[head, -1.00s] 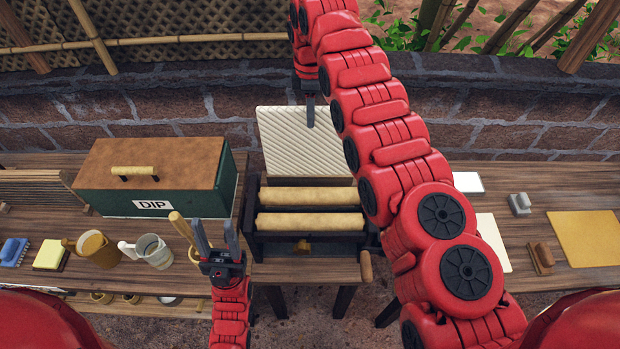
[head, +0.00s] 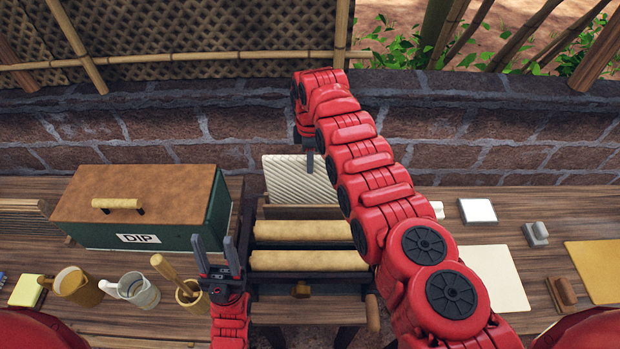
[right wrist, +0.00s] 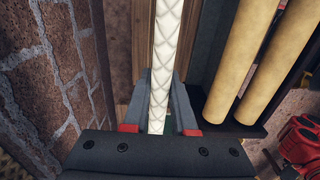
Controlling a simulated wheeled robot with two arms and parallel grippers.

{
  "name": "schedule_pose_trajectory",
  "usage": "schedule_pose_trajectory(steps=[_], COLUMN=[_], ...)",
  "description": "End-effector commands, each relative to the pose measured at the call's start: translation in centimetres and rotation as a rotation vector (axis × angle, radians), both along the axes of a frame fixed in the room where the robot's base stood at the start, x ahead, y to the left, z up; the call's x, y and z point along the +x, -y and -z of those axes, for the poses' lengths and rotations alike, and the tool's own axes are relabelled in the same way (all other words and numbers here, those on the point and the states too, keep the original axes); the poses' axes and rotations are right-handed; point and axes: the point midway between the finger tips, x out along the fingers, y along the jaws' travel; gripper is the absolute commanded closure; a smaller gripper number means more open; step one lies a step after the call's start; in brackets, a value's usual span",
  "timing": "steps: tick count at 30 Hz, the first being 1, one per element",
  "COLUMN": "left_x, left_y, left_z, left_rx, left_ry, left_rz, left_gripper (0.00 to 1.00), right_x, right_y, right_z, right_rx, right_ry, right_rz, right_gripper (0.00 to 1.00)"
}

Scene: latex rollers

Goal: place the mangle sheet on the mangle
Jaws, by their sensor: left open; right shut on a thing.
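The mangle sheet (head: 290,180) is white with diagonal ridges and stands tilted just behind the mangle in the head view. My right gripper (head: 309,158) reaches over from behind and is shut on its upper edge. In the right wrist view the sheet (right wrist: 164,50) shows edge-on between the two fingers (right wrist: 160,105). The mangle (head: 310,262) has two tan rollers (head: 305,230), also seen in the right wrist view (right wrist: 247,60), and a wooden handle at its right. The sheet's lower edge is hidden behind the mangle. My left gripper (head: 217,258) is open and empty, left of the mangle.
A green DIP box (head: 140,212) stands left of the mangle. Mugs and a wooden pot with a stick (head: 187,293) stand near my left gripper. Pale sheets (head: 492,277) and small tools lie on the right. A brick wall (head: 500,130) runs close behind.

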Motion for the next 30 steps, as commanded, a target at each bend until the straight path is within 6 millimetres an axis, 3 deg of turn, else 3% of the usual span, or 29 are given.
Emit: schedule_pose_trajectory(steps=[1, 5, 12, 26, 27, 30], left_x=[0.0, 0.0, 0.0, 0.0, 0.0, 0.0], left_y=[0.0, 0.0, 0.0, 0.0, 0.0, 0.0], left_z=[1.2, 1.8, 5.0, 5.5, 5.3, 5.3], left_rx=[0.0, 0.0, 0.0, 0.0, 0.0, 0.0], left_ry=[0.001, 0.001, 0.0, 0.001, 0.0, 0.001], left_rz=[0.0, 0.0, 0.0, 0.0, 0.0, 0.0], left_gripper=[0.5, 0.5, 0.5, 0.5, 0.5, 0.5], right_x=[0.0, 0.1, 0.0, 0.0, 0.0, 0.0], right_y=[0.0, -0.1, -0.1, -0.1, -0.1, -0.1], right_z=[1.4, 2.1, 5.8, 6.3, 6.1, 6.1], right_rx=[0.0, 0.001, 0.001, 0.001, 0.001, 0.001], right_ry=[0.001, 0.003, 0.001, 0.002, 0.002, 0.001], right_rz=[0.0, -0.001, -0.001, 0.0, 0.0, 0.0], right_gripper=[1.0, 1.0, 1.0, 1.0, 0.68, 0.5])
